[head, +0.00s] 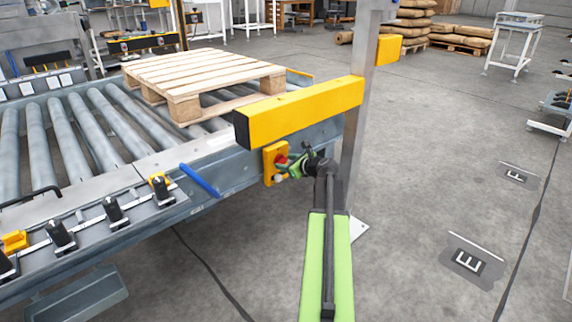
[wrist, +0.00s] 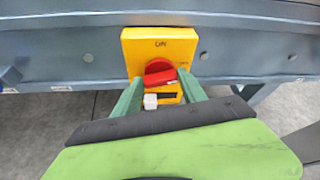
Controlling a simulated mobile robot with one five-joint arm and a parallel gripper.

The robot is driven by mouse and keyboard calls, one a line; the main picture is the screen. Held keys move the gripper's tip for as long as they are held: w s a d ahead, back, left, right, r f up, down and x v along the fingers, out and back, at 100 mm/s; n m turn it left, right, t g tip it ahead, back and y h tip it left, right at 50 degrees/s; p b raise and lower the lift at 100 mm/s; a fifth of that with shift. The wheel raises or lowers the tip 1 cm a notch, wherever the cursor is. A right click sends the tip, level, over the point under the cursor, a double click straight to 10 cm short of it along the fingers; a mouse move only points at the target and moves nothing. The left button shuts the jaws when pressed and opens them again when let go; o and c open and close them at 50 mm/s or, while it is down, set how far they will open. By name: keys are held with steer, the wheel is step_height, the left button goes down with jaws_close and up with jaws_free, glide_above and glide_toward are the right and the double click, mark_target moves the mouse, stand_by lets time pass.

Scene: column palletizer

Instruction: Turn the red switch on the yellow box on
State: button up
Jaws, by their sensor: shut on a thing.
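The yellow box (wrist: 130,43) is fixed to the side of the grey conveyor frame. It also shows in the head view (head: 268,165), partly behind my gripper. The red switch (wrist: 160,74) is a round knob with a handle, on the front of the box; the handle lies nearly level, tilted slightly. My gripper (wrist: 160,90) is in front of the box, its two green fingers on either side of the knob's handle and shut on it. In the head view my gripper (head: 286,168) reaches the box from the right. A small white part (wrist: 150,101) shows below the knob.
A yellow beam (head: 305,110) and a grey post (head: 359,100) stand just above and right of the box. A wooden pallet (head: 200,75) lies on the roller conveyor (head: 75,145). A blue bar (head: 199,180) sticks out left of the box.

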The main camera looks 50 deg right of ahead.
steer(key=n+h+b, duration=0.2)
steer(key=n, duration=0.1)
steer(key=a+f+n+b, duration=0.1)
steer(key=shift+w+a+n+t+h, duration=0.1)
steer(key=shift+w+n+t+h, duration=0.05)
steer(key=shift+n+t+h, duration=0.2)
steer(key=shift+a+f+n+t+h+b, duration=0.1)
steer(key=shift+n+t+h+b, duration=0.3)
steer(key=shift+n+b, duration=0.7)
steer(key=shift+a+f+n+t+h+b, duration=0.15)
steer(key=shift+n+h+b, duration=0.4)
steer(key=shift+n+b, duration=0.45)
steer(key=shift+d+r, duration=0.1)
steer(key=shift+r, duration=0.05)
steer(key=o, duration=1.4)
steer(key=shift+d, duration=0.1)
